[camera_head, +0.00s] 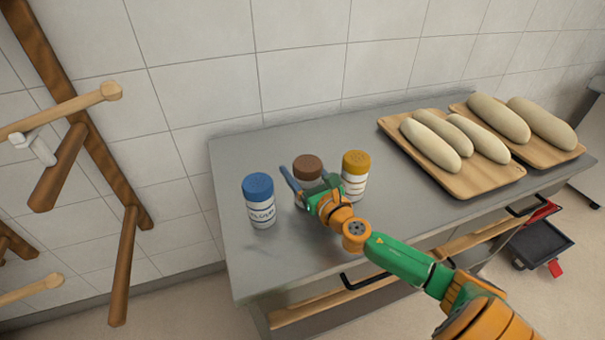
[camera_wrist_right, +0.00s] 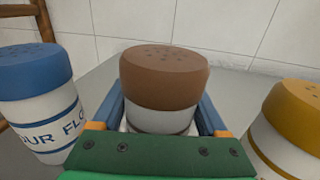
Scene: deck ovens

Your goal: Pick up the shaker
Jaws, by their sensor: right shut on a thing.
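A shaker with a brown lid (camera_head: 307,166) stands on the grey table between two other shakers. My right gripper (camera_head: 306,188) is around it, one finger on each side. In the right wrist view the brown-lidded shaker (camera_wrist_right: 163,85) is upright between the two blue fingers, and its lower part is hidden behind the gripper. The blue-lidded shaker (camera_head: 259,202), lettered as flour, stands to the left; it also shows in the right wrist view (camera_wrist_right: 38,105). The yellow-lidded shaker (camera_head: 355,175) stands to the right, close to the gripper. My left gripper is not in view.
Wooden boards (camera_head: 480,181) with long pale dough loaves (camera_head: 430,145) lie at the right of the table (camera_head: 235,262). A wooden rack (camera_head: 122,265) stands at the left. The table's front left is clear.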

